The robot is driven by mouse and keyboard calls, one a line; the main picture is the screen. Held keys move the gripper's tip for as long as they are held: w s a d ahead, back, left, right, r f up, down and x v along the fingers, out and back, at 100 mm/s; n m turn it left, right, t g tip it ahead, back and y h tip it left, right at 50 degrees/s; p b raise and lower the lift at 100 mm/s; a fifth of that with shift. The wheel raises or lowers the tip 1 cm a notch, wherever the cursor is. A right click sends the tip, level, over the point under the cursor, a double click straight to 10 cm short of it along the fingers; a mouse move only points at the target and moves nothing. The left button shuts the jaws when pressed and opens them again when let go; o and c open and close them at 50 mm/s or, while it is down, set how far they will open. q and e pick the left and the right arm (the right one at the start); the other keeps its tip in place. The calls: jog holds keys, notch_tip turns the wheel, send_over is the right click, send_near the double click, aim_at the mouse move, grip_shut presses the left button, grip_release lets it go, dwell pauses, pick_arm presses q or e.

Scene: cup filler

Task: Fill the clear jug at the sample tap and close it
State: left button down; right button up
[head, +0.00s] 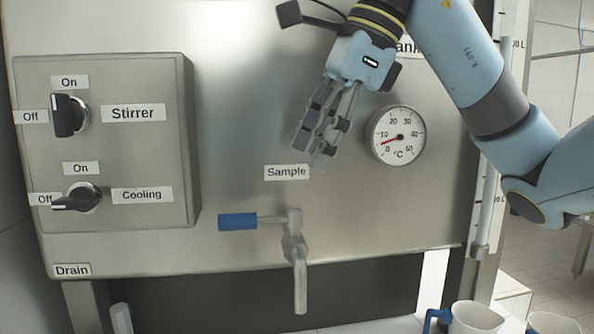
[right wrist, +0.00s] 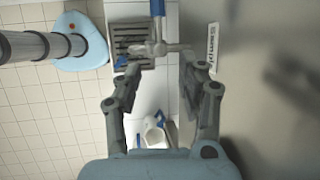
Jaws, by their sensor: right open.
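The sample tap (head: 298,252) sticks out of the steel tank below the Sample label, its spout pointing down. Its blue lever (head: 237,221) points left, crosswise to the spout. My right gripper (head: 315,152) is open and empty, above the tap near the label. In the right wrist view, the tap (right wrist: 162,49) shows beyond and between the spread fingers. A pale jug with a blue handle (head: 475,318) stands at the bottom right; another jug (head: 552,324) is partly cut off beside it. I cannot tell which is the clear one. My left gripper is not in view.
A control box (head: 105,235) with Stirrer and Cooling knobs is on the left of the tank. A thermometer dial (head: 398,135) is right of my right gripper. A dark grate (right wrist: 133,38) lies below the tap. A vertical level gauge (head: 487,215) runs along the tank's right side.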

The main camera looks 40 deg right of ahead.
aim_at(284, 215)
jog(key=x, duration=0.9)
jog(key=shift+w+a+f+p, duration=0.1)
jog(key=shift+a+f+p, duration=0.1)
jog(key=shift+f+p, duration=0.15)
grip_shut()
